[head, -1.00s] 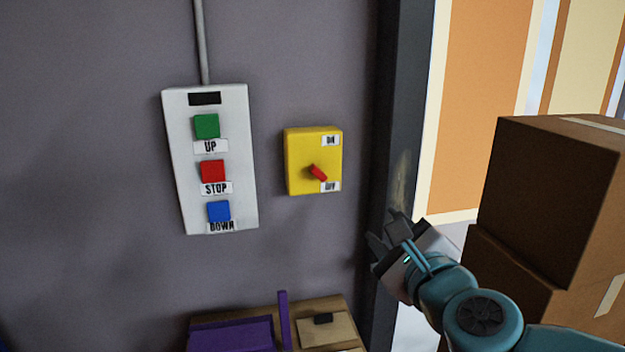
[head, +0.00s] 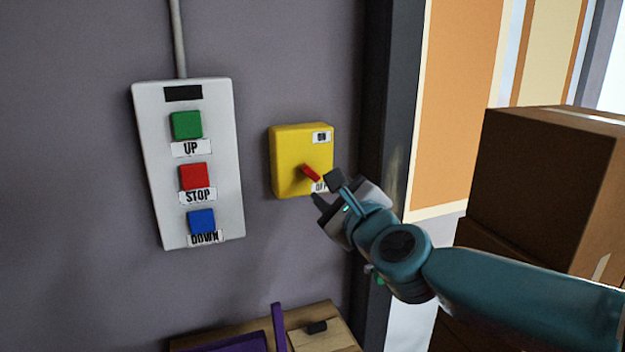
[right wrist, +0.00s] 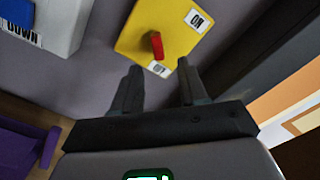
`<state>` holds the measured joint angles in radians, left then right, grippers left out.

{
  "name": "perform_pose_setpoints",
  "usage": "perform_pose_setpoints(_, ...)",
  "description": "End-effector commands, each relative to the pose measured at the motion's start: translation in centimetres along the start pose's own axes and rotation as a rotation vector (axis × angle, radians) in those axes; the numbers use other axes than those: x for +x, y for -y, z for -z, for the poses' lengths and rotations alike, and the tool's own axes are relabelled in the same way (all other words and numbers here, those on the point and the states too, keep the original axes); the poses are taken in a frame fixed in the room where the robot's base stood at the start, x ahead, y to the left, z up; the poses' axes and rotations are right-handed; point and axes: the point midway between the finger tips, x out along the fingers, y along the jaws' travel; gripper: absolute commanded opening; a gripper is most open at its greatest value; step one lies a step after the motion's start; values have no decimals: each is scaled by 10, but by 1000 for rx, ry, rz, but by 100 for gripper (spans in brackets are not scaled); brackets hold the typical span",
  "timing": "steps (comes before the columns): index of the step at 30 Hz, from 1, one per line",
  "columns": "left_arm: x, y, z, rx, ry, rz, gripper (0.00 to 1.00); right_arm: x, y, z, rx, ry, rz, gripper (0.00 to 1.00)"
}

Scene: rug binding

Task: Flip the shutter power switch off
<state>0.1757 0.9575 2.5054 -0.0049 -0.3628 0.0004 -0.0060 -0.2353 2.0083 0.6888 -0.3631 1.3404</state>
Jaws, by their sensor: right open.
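The shutter power switch is a yellow box (head: 288,150) on the grey wall, with an ON label at the top and an OFF label at the bottom. Its red lever (head: 309,173) slants down to the right, towards the OFF label. My right gripper (head: 324,190) is open and empty, just below and right of the lever. In the right wrist view the yellow box (right wrist: 150,22) and red lever (right wrist: 156,45) lie beyond the fingertips (right wrist: 160,68), with a gap between. The OFF label is partly hidden by a finger in the head view. My left gripper is out of view.
A white panel (head: 152,165) with green UP, red STOP and blue DOWN buttons hangs left of the switch. A dark door post (head: 385,110) stands to the right. Stacked cardboard boxes (head: 530,170) stand farther right. A wooden surface (head: 335,325) with purple items lies below.

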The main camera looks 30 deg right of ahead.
Motion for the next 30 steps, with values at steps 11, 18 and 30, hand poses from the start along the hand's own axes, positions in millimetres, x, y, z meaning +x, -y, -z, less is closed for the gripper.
perform_pose_setpoints(11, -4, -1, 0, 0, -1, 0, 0, 69, -2, -2, 0, -1, -2, 43)
perform_pose_setpoints(18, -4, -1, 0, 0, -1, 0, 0, 77, -3, -3, 1, 0, -1, 43)
perform_pose_setpoints(30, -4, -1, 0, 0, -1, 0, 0, 77, -3, -3, 0, 0, 0, 0)
